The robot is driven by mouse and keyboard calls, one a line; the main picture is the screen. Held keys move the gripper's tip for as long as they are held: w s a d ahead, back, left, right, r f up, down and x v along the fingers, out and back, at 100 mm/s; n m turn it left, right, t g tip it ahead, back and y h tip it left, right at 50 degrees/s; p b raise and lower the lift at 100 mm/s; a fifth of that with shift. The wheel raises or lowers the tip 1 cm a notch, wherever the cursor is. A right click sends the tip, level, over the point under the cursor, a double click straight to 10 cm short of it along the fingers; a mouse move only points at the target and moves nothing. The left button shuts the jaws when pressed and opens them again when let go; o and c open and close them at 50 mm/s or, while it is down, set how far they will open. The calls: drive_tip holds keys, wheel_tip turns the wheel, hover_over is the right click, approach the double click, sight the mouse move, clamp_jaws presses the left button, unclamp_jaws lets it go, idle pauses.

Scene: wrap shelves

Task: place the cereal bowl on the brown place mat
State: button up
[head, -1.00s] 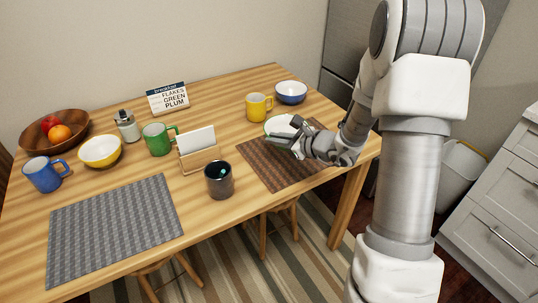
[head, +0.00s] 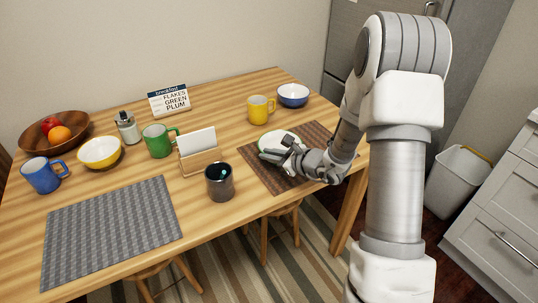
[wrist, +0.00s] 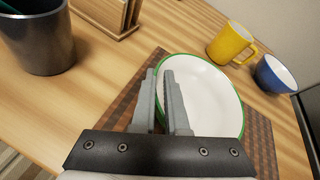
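The white cereal bowl with a green rim (head: 276,138) is at the far part of the brown place mat (head: 260,173). In the wrist view the bowl (wrist: 205,90) covers much of the mat (wrist: 262,140). My gripper (head: 268,155) is at the bowl's near side. In the wrist view the fingers of my gripper (wrist: 160,72) are close together and straddle the rim, seemingly shut on it. The rim between them is mostly hidden. I cannot tell whether the bowl's base touches the mat.
A yellow mug (head: 260,110) and a blue bowl (head: 293,95) stand behind the mat. A dark cup (head: 219,183) and a card holder (head: 199,160) are to its left. A grey mat (head: 110,230), green mug (head: 158,141) and yellow bowl (head: 99,152) lie further left.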

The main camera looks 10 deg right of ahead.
drive_tip(key=o, duration=0.4)
drive_tip(key=shift+c, duration=0.2)
